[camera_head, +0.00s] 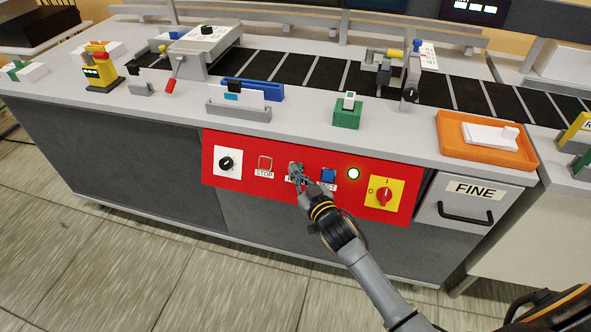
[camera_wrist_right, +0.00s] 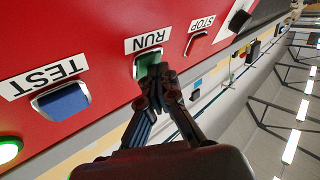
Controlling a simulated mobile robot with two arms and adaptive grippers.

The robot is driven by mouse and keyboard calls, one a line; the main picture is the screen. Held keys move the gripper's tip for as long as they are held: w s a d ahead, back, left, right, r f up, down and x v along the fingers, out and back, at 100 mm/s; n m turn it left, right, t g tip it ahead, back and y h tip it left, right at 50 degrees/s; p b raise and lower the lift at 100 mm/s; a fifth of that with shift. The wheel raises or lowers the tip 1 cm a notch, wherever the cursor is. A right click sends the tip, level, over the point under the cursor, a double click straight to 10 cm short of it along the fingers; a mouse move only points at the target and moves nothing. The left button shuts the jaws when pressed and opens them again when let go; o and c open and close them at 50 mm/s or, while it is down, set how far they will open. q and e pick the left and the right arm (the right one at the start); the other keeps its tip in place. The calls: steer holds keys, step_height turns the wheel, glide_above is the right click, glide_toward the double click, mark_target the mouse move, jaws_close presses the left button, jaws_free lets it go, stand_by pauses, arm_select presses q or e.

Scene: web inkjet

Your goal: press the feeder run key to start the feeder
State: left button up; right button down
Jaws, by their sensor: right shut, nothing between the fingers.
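The feeder run key is a green key in a metal frame under a RUN label, in the right wrist view (camera_wrist_right: 148,64). It sits on the red control panel (camera_head: 235,180) on the machine's front, between the STOP key (camera_head: 265,163) and the blue TEST key (camera_head: 328,176). My right gripper (camera_head: 298,178) is shut and empty, its fingertips at the run key and partly covering it. In the right wrist view the fingertips (camera_wrist_right: 156,82) overlap the key's lower edge; I cannot tell how far it is pressed. My left gripper is not in view.
A lit green lamp (camera_head: 353,174) and a red rotary switch on a yellow plate (camera_head: 384,194) are right of the keys. A black knob (camera_head: 227,163) is at the left. A FINE drawer (camera_head: 469,205) stands at right. An orange tray (camera_head: 487,153) lies above.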

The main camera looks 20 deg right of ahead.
steer(key=shift+s+a+r+p, duration=0.35)
steer(key=shift+s+p, duration=0.25)
steer(key=shift+s, duration=0.05)
steer(key=s+a+r+p, duration=0.2)
steer(key=s+p, duration=0.1)
steer(key=shift+s+a+r, duration=0.2)
steer(key=shift+s+a, duration=0.05)
steer(key=shift+s, duration=0.05)
stand_by(0.8)
